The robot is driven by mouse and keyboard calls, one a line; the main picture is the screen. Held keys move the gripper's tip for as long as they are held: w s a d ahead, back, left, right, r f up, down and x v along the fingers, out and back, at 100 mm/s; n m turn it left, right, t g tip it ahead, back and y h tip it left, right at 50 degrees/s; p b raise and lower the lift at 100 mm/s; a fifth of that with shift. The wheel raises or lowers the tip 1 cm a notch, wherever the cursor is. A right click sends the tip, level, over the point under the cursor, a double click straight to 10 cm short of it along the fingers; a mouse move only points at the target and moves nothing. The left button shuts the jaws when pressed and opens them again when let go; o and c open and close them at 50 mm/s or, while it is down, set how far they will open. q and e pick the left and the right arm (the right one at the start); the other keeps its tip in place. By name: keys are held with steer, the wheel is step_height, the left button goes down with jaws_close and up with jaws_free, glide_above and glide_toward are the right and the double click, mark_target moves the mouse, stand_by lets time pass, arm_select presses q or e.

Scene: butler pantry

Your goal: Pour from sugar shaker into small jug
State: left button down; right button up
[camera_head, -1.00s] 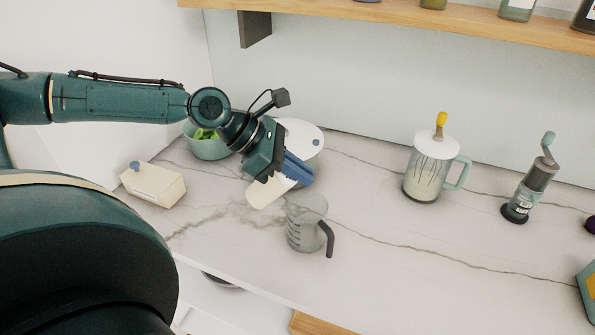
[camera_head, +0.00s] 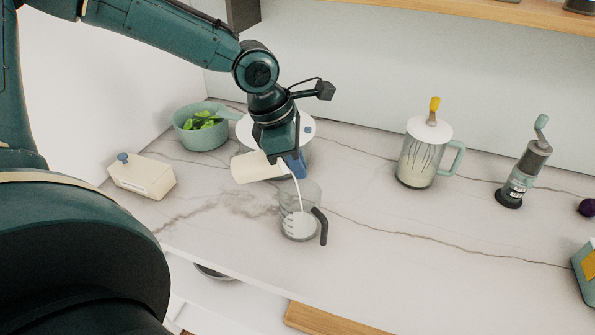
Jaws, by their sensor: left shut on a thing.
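My left gripper (camera_head: 281,152) is shut on the sugar shaker, which has a cream body (camera_head: 257,168) and a blue top. The shaker lies tipped on its side above the counter, its top end to the right. A thin white stream falls from the top end into the small jug (camera_head: 299,222). The jug is clear with marks on its side and a dark handle (camera_head: 322,227) on the right. It stands upright on the counter, with white contents in its lower part. The gripper hides part of the shaker. My right gripper is not in view.
A green pot (camera_head: 203,129) with green leaves, a cream box (camera_head: 142,177) with a blue knob, and a partly hidden white round thing stand behind and left. A lidded glass mug (camera_head: 424,157) and a grinder (camera_head: 525,172) stand right. The marble counter (camera_head: 420,270) is clear at front right.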

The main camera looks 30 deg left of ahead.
arm_select(q)
steer(key=shift+g+y, duration=0.3)
steer(key=shift+w+d+f+y, duration=0.1)
steer(key=shift+y, duration=0.2)
stand_by(0.3)
